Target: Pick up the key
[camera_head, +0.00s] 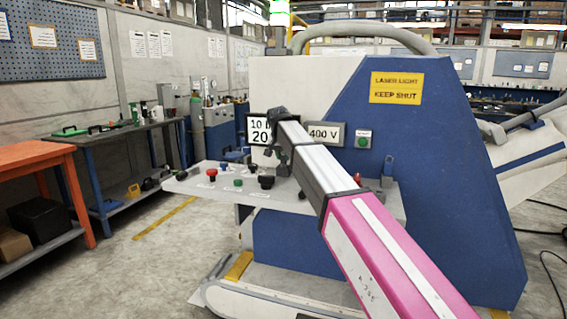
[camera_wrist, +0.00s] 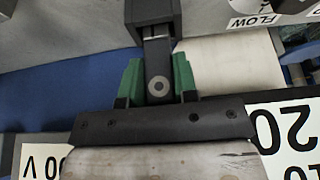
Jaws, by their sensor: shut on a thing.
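My gripper (camera_wrist: 158,82) shows in the wrist view, its two green-sided fingers shut on a dark grey piece between them. This piece, which looks to be the key (camera_wrist: 159,60), has a pale round disc on its face. Its far end meets a black block (camera_wrist: 150,12); I cannot tell whether they are joined. In the head view my gripper (camera_head: 281,150) is a small dark shape at the end of my arm, above the machine's control shelf. The key cannot be made out there.
The blue and white machine (camera_head: 440,190) stands close behind my arm. Its shelf (camera_head: 190,182) carries a red knob (camera_head: 212,174) and several other controls. An orange bench (camera_head: 35,156) stands at left. Open floor (camera_head: 130,270) lies between. Cables lie on the floor at right.

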